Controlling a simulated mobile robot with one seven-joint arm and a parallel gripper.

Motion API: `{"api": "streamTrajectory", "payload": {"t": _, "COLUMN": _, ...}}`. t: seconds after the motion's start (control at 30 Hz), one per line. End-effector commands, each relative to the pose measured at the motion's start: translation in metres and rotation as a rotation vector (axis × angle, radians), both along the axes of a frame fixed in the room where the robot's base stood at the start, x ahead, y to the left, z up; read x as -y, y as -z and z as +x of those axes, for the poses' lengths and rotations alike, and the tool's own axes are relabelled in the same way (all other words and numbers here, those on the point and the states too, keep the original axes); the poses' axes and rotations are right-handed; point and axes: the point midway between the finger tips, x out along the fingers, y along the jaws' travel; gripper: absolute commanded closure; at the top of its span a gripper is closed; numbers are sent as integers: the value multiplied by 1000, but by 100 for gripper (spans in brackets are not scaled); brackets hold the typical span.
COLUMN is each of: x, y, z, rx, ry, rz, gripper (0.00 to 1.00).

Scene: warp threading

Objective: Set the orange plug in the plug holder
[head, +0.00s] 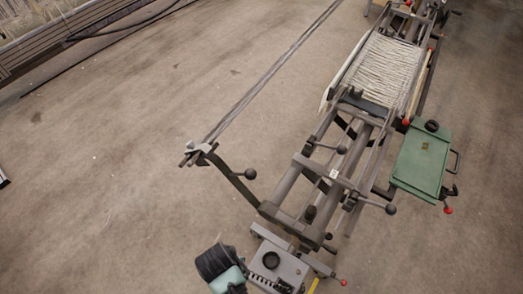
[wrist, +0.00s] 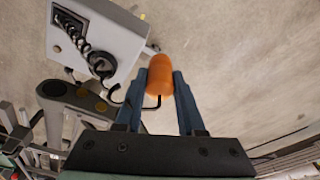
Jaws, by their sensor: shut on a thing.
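The orange plug (wrist: 161,73) is a rounded orange piece held between the two blue fingers of my gripper (wrist: 160,84) in the wrist view. My gripper is shut on it. A thin dark hooked rod or cord shows just below the plug. A pale grey box (wrist: 117,36) lies to the upper left of the plug, apart from it in the picture. The box carries a dark slot with a coiled cord and a dark ring (wrist: 101,64). I cannot tell which part is the plug holder. The plug cannot be made out in the head view.
In the head view, the grey box (head: 283,266) stands at the bottom, at the near end of a long metal frame (head: 330,170). A green tray (head: 420,160) sits at the frame's right. Ball-ended levers stick out of the frame.

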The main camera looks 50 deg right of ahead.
Motion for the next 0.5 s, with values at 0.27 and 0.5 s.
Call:
{"api": "streamTrajectory", "payload": {"t": 0.27, "x": 64, "y": -31, "z": -34, "rx": 1, "ry": 779, "rz": -4, "gripper": 100}}
{"api": "streamTrajectory", "payload": {"t": 0.5, "x": 89, "y": -41, "z": -57, "rx": -1, "ry": 1177, "rz": -4, "gripper": 100}}
